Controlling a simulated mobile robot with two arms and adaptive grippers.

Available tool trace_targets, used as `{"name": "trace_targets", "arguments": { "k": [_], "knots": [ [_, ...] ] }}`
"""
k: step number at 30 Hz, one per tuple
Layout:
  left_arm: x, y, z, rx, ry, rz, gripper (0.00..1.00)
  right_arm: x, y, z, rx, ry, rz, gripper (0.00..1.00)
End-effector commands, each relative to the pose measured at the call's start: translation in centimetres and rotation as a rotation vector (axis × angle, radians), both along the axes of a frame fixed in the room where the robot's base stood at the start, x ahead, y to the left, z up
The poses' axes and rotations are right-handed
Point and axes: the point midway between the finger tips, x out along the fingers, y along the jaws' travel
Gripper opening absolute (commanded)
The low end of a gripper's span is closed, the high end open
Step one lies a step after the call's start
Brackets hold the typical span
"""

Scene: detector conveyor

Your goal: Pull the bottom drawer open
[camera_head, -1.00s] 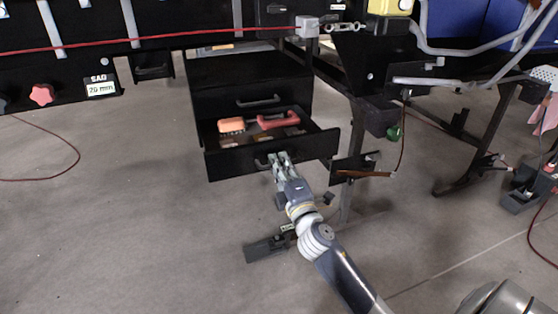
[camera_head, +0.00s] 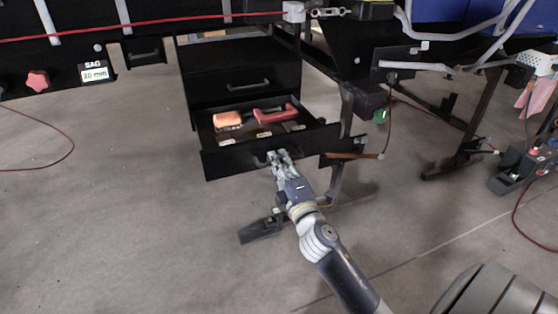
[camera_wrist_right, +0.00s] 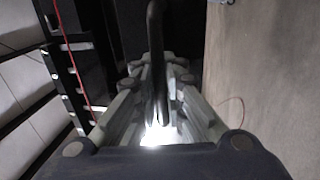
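The black bottom drawer (camera_head: 225,163) of the cabinet stands well open in the head view. An orange brush (camera_head: 228,119) and a red-handled tool (camera_head: 275,113) lie inside it. My right gripper (camera_head: 277,158) is at the front of the drawer, on its dark handle (camera_head: 260,162). In the right wrist view the handle (camera_wrist_right: 156,45) runs between the two fingers of the right gripper (camera_wrist_right: 158,82), which close around it. The fingers partly hide the handle in the head view. My left gripper is not in view.
A shut drawer with its own handle (camera_head: 248,86) is above the open one. A dark metal frame (camera_head: 455,145) with hanging cables stands to the right. The grey floor (camera_head: 120,220) in front and to the left is mostly clear.

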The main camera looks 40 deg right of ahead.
Motion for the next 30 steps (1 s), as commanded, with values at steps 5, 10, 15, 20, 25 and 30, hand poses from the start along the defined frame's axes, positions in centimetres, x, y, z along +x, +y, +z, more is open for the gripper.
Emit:
{"name": "trace_targets", "arguments": {
  "k": [5,10,15,20,25,30],
  "knots": [
    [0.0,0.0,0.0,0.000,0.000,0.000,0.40,0.0,0.0,-0.1,0.000,0.002,0.000,0.18],
    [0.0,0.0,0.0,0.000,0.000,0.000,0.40,0.0,0.0,-0.1,0.000,0.001,0.000,0.18],
    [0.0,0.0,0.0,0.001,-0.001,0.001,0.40,-0.9,0.3,-0.3,0.003,0.002,0.000,0.18],
    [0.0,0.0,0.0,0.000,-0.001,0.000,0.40,-3.6,0.9,-1.0,0.007,0.005,-0.001,0.18],
    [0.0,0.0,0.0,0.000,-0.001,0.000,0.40,-7.3,1.7,-1.6,0.006,0.006,-0.003,0.18],
    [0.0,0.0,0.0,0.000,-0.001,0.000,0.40,-9.8,2.3,-2.1,0.005,0.004,-0.002,0.18]
  ]
}}
